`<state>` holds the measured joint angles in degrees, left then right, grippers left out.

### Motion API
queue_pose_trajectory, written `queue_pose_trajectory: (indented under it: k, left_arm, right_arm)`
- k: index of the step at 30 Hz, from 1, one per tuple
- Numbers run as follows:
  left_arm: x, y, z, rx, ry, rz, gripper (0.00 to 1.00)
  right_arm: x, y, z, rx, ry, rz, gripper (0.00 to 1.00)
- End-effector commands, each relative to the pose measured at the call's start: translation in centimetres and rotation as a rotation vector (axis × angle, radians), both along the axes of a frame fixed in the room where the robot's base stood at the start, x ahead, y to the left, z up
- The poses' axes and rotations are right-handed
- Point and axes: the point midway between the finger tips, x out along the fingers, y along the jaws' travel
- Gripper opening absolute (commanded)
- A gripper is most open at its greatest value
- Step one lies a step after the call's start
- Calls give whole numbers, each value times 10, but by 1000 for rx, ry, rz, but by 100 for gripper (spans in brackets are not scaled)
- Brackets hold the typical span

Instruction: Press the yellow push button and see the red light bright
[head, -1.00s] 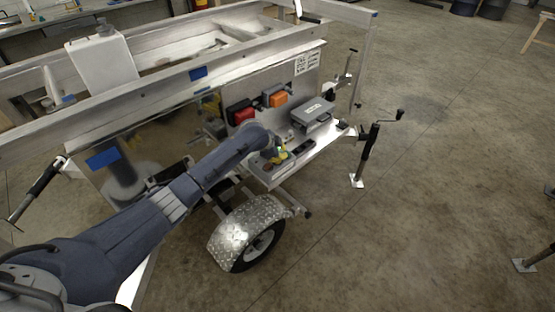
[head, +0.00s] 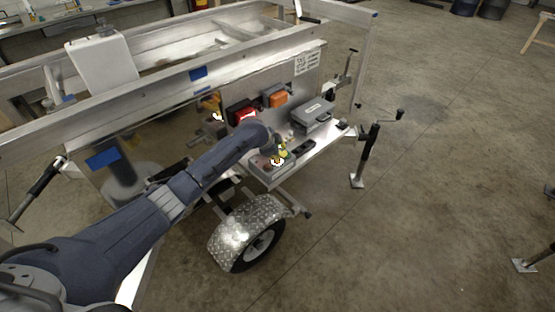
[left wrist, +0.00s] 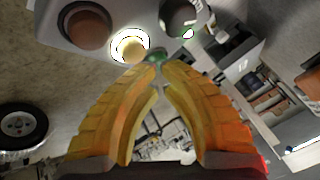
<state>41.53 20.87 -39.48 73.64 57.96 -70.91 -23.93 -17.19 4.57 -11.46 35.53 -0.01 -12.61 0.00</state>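The yellow push button (left wrist: 130,46) shows in the left wrist view with a bright white ring around it, on a grey control box (head: 263,166). In the head view the button (head: 277,161) is a small bright spot beside my gripper. My left gripper (left wrist: 157,66) has its yellow fingers together at the tips, just beside the button; I cannot tell whether they touch it. The gripper also shows small in the head view (head: 281,151). The red light (head: 243,115) on the trailer's upright panel looks bright, with a whitish patch. My right gripper is not in view.
An orange light (head: 277,99) is right of the red one. A grey case (head: 312,115) stands on the trailer shelf. The wheel fender (head: 240,228) lies below.

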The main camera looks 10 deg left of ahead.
Motion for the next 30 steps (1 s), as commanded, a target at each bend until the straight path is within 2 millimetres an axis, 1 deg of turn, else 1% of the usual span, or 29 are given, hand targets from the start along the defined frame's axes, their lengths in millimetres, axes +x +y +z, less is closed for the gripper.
queue_pose_trajectory:
  k: [5, 8, 24, 30]
  left_arm:
    - [0, 0, 0, 0, 0, 0, 0]
    - [0, 0, 4, 0, -1, 0, 0]
    - [0, 0, 49, 1, -1, 0, 0]
    - [0, 0, 58, -1, 0, 1, 0]
  right_arm:
    - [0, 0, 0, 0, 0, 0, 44]
    - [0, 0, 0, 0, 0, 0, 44]
    - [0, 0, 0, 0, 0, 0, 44]
    - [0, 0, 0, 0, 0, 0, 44]
